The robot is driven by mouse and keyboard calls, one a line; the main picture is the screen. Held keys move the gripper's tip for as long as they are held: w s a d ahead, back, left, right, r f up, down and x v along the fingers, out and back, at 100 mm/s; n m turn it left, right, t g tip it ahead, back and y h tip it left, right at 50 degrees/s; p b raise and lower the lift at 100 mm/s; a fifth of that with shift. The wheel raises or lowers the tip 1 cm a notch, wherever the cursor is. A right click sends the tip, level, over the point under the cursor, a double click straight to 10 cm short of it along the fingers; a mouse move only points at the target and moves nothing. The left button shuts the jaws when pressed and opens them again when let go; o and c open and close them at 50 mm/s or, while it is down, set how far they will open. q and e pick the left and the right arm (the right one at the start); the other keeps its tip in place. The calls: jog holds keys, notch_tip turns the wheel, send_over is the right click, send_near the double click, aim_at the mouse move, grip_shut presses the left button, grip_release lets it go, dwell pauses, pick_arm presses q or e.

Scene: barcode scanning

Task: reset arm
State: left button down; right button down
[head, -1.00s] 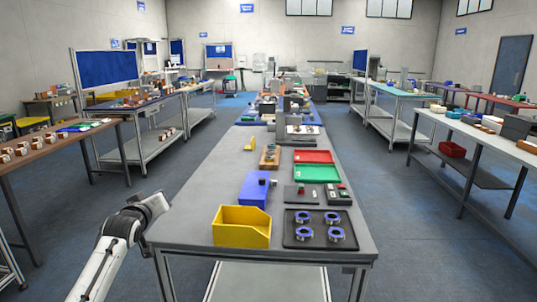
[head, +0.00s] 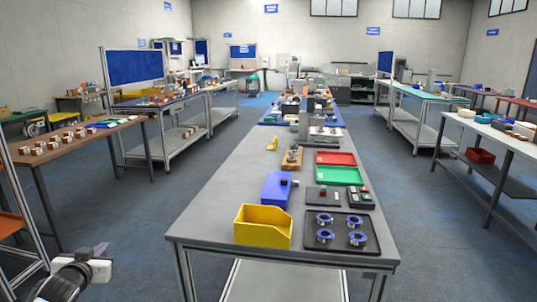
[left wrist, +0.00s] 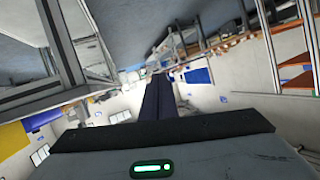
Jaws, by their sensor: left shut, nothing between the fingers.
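My left gripper (head: 100,257) shows low at the left edge of the head view, beside the front left corner of the grey table (head: 225,205) and apart from it. In the left wrist view its two dark fingers (left wrist: 158,90) lie together, shut with nothing between them. The room looks tilted behind them. My right gripper shows in neither view.
On the table stand a yellow bin (head: 263,227), a blue box (head: 277,189), a black tray (head: 368,236) with blue rings, a green tray (head: 339,175) and a red tray (head: 335,158). A brown table (head: 70,143) stands at the left. Open floor lies between.

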pick_arm(q)
jog(key=s+d+f+m+g+h, duration=0.1)
jog(key=s+d+f+m+h, duration=0.15)
jog(key=s+d+f, duration=0.5)
jog(key=s+d+f+m+g+h, duration=0.1)
jog(key=s+d+f+m, duration=0.25)
jog(key=s+f, duration=0.65)
jog(key=s+d+f+m+g+h, duration=0.1)
jog(key=s+d+f, duration=0.1)
jog(key=s+d, duration=0.35)
jog(key=s+d+f+m+g+h, duration=0.1)
jog(key=s+d+f+g, duration=0.1)
jog(key=s, duration=0.7)
jog(key=s+d+f+g+h, duration=0.1)
jog(key=s+d+f, duration=0.25)
jog(key=s, duration=0.35)
jog(key=w+d+r+n+t, duration=0.1)
jog(key=d+n, duration=0.3)
jog(key=d, duration=0.8)
jog(key=shift+d+r, duration=0.2)
jog(key=shift+d, duration=0.1)
jog(key=shift+h, duration=0.25)
